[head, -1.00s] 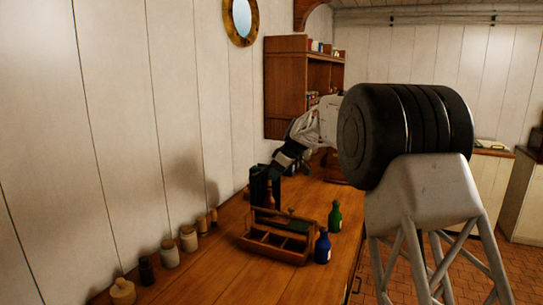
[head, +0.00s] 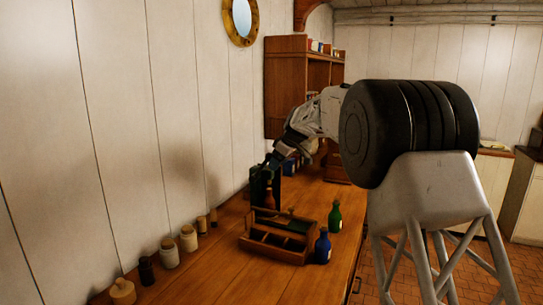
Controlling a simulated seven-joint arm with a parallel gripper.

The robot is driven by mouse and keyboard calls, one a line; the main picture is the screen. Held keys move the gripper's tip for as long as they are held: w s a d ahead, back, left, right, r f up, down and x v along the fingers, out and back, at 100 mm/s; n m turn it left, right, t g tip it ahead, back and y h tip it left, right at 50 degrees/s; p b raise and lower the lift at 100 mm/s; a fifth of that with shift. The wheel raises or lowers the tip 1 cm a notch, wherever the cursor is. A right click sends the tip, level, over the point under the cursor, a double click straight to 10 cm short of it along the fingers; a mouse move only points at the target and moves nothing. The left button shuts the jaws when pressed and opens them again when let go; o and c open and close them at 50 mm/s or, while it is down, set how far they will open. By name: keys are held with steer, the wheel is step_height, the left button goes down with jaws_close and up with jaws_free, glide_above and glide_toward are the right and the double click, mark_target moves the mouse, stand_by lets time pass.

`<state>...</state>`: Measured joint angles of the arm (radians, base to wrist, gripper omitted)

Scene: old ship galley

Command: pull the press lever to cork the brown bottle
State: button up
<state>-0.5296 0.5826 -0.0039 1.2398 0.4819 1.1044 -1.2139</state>
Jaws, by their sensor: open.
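The dark green press (head: 260,187) stands on the wooden counter near the wall. The brown bottle (head: 269,199) is upright at the press, against its near side; its base is partly hidden by the caddy. I cannot make out a cork. My gripper (head: 273,161) is small and dark at the top of the press, pointing down and to the left, with its jaws open. The press lever cannot be told apart from the dark fingers, so I cannot tell whether they touch it.
A wooden caddy (head: 273,254) with compartments stands in front of the press. A blue bottle (head: 322,247) and a green bottle (head: 334,217) stand to its right. Several small jars (head: 169,254) line the wall at left. A wooden shelf unit (head: 285,88) hangs behind.

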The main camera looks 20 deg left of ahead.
steer(key=shift+r, duration=1.35)
steer(key=s+d+r+m+t+h, duration=0.1)
steer(key=s+d+r+m, duration=0.15)
steer(key=s+d, duration=0.75)
steer(key=s+d+r+m+h, duration=0.15)
steer(key=s+d+m, duration=0.3)
steer(key=d, duration=1.15)
steer(key=s+d+r+m+t, duration=0.1)
steer(key=s+d+r+m, duration=0.15)
steer(key=s+d, duration=0.8)
steer(key=s+d+f+m+h, duration=0.2)
steer(key=s+d+f+m, duration=0.2)
steer(key=s+d, duration=1.05)
steer(key=s+d+f+m, duration=0.1)
steer(key=s+d+f, duration=0.2)
steer(key=s, duration=0.3)
steer(key=s+d+f+m+h, duration=0.1)
steer(key=s+d+f+m, duration=0.1)
steer(key=s, duration=0.5)
steer(key=s+d+f+m, duration=0.1)
steer(key=s+d+f, duration=0.4)
steer(key=s+f, duration=0.1)
steer(key=shift+s+f+m+t, duration=0.2)
steer(key=shift+s+m+t, duration=0.1)
steer(key=shift+s+m, duration=0.1)
